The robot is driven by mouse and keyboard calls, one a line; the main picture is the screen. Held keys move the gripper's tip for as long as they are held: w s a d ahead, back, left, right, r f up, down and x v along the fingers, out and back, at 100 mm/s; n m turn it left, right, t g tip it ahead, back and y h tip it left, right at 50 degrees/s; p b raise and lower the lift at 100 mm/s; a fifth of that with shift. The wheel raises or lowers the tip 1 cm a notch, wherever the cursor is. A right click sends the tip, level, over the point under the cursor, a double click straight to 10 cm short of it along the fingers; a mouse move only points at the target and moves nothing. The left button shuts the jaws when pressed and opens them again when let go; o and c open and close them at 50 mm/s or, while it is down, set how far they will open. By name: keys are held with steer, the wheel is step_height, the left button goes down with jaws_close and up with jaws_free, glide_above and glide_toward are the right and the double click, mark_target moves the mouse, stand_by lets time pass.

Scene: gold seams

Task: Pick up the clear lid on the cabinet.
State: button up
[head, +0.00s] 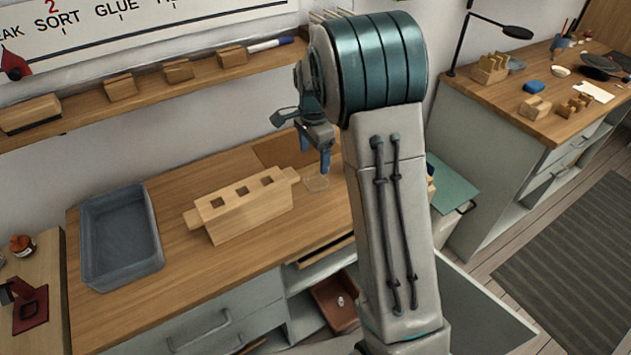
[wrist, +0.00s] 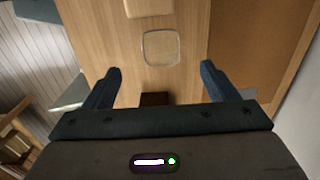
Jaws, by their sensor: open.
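The clear lid (head: 317,183) is a small transparent rounded square lying on the wooden cabinet top (head: 180,250), right of a wooden block with square holes. In the wrist view the lid (wrist: 161,48) lies flat on the wood, beyond the fingertips and roughly centred between them. My gripper (head: 314,160) hangs above the cabinet, close to the lid in the head view. In the wrist view my gripper (wrist: 160,70) is open, with its two blue fingers wide apart and nothing between them. It does not appear to touch the lid.
The wooden block with holes (head: 243,206) stands left of the lid; its end shows in the wrist view (wrist: 148,8). A grey bin (head: 120,238) sits at the cabinet's left. A brown mat (head: 283,148) lies behind the lid. A wall shelf (head: 150,90) runs above.

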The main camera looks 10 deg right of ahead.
mark_target(315, 185)
steer(key=f+p, duration=0.1)
steer(key=f, duration=0.8)
steer(key=shift+d, duration=0.2)
steer(key=c, duration=1)
